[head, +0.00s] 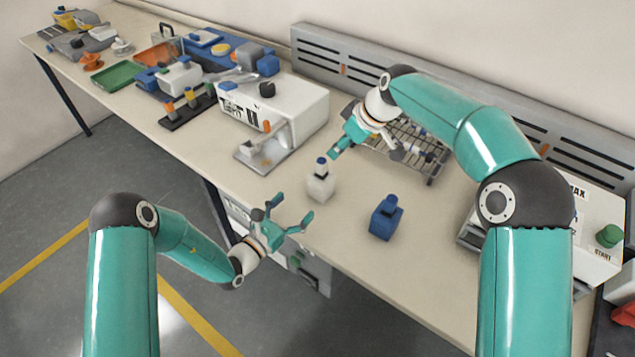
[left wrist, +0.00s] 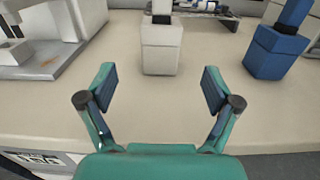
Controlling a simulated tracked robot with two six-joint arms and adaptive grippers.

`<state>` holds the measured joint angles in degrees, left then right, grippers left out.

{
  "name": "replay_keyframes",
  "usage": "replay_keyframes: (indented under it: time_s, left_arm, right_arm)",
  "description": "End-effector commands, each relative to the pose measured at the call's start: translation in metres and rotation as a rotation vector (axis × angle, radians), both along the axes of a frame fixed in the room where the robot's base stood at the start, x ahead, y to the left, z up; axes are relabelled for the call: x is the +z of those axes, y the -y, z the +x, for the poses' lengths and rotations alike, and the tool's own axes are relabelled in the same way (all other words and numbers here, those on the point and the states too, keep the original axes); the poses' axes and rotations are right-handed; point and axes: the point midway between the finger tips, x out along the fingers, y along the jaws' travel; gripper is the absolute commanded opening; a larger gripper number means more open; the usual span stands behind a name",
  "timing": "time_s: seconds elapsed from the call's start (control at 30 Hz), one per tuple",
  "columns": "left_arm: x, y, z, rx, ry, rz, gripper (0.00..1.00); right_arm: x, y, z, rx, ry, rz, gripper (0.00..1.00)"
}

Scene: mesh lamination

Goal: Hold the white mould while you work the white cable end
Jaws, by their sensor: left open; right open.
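A white block-like piece with a narrow neck and a blue top, which looks like the white mould (head: 320,187), stands upright on the table near its front edge. It also shows ahead of my left gripper in the left wrist view (left wrist: 161,50). My left gripper (head: 289,211) is open and empty, just short of the white piece, its fingers apart from it. In the left wrist view the fingers (left wrist: 158,82) are spread with bare table between them. My right gripper (head: 366,150) is open above the wire rack, behind and right of the white piece. I cannot make out a white cable end.
A blue piece of similar shape (head: 385,220) stands to the right. The wire rack (head: 432,172) holds small items. A white machine (head: 305,104) is at left; another (head: 596,225) is at right. The table (head: 340,240) is clear around the white piece.

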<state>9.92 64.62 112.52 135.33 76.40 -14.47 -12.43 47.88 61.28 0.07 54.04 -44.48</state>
Motion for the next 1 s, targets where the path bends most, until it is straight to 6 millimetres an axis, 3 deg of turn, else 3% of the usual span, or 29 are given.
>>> replay_keyframes:
  time_s: [0.5, 0.73, 1.0]
  left_arm:
    - [0.000, 0.058, 0.078, -0.001, 0.001, -0.001, 0.90]
    - [0.000, 0.067, 0.093, 0.000, -0.001, -0.001, 0.90]
    - [0.000, 0.068, 0.094, 0.000, -0.003, 0.000, 0.90]
  right_arm:
    - [0.000, -0.001, 0.000, 0.001, 0.000, 0.000, 0.42]
    - [0.000, -0.001, 0.000, 0.001, 0.000, 0.000, 0.42]
    - [0.000, -0.001, 0.000, 0.002, 0.000, 0.000, 0.42]
